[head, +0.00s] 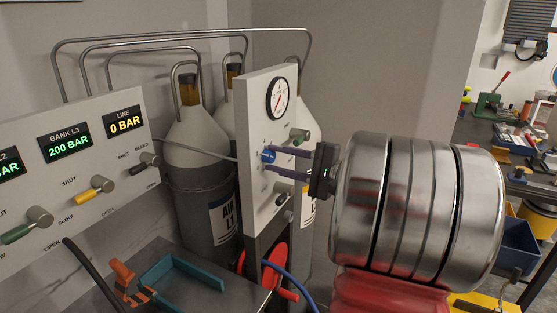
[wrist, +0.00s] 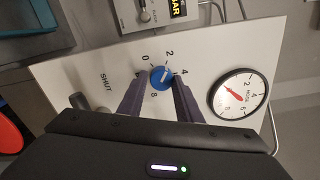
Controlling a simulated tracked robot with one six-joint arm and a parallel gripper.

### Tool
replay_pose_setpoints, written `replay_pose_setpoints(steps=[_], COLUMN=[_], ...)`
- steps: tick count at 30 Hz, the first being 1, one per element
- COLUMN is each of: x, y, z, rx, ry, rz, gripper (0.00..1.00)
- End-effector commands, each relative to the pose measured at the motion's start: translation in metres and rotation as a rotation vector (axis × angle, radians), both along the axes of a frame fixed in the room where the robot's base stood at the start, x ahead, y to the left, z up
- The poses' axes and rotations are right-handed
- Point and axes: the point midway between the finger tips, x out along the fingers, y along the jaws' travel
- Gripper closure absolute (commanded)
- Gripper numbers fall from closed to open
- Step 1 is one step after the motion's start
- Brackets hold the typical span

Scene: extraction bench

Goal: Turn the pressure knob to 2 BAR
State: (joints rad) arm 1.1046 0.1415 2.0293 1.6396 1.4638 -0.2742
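The blue pressure knob (wrist: 161,77) is on a white upright panel, with a dial of numbers around it: 0, 2, 4 and 8 can be read in the wrist view. A pale mark on the knob seems to lie toward the 2 to 4 side, but is too small to read exactly. The knob also shows in the head view (head: 268,156). My gripper (head: 273,158) reaches in from the right, its two dark fingers apart on either side of the knob. In the wrist view a small gap shows at the left finger; contact at the right finger is unclear.
A round gauge (head: 279,98) with a red needle is above the knob. The LINE display (head: 125,121) reads 0 BAR. A red handwheel (head: 276,268) and blue hose are below.

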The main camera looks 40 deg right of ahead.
Motion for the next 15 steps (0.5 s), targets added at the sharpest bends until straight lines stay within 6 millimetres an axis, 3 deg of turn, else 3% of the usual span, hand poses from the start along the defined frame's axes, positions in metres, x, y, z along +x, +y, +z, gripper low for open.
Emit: replay_pose_setpoints(steps=[7, 15], x=[-0.0002, -0.0006], y=[0.0002, 0.0004], z=[-0.0009, 0.0007], rx=[0.002, 0.000], ry=[0.000, -0.003], rz=[0.001, 0.002], gripper=[0.54, 0.54])
